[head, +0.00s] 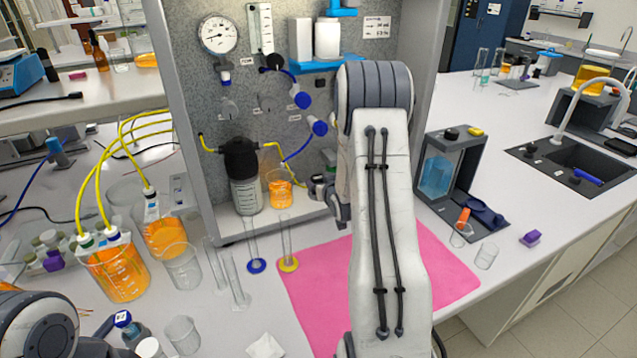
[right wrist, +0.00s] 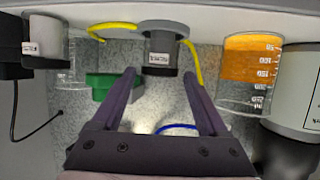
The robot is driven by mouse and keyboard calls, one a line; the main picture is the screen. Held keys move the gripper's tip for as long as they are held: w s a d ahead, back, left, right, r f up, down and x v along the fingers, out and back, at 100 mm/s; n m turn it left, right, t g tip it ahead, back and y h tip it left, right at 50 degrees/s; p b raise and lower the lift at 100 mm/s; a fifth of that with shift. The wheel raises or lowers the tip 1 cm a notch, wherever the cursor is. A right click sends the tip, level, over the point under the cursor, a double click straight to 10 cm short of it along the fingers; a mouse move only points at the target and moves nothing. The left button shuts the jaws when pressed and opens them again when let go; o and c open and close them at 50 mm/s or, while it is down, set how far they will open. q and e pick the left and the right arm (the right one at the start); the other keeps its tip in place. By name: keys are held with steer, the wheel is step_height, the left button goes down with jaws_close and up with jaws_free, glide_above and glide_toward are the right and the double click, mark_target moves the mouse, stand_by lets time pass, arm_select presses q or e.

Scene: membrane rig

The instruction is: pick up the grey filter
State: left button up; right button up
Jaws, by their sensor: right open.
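A grey filter (right wrist: 162,55), a short labelled cylinder with a wider light-grey flange, shows in the right wrist view, which looks upside down. Yellow tubing runs at both sides of it. My right gripper (right wrist: 159,77) is open, its two dark fingers pointing at the filter, one tip on either side of it in the picture. I cannot tell whether they touch it. My left gripper is out of view.
A beaker of orange liquid (right wrist: 250,72) and a large bottle stand close beside the filter. A green block (right wrist: 112,86) and another grey labelled cylinder (right wrist: 43,42) are on its other side. A pink mat (head: 313,285) and glass cylinders lie before the rig.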

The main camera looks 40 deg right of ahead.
steer(key=shift+x, duration=1.2)
steer(key=c, duration=1.2)
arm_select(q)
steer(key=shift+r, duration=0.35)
arm_select(e)
steer(key=shift+s, duration=0.1)
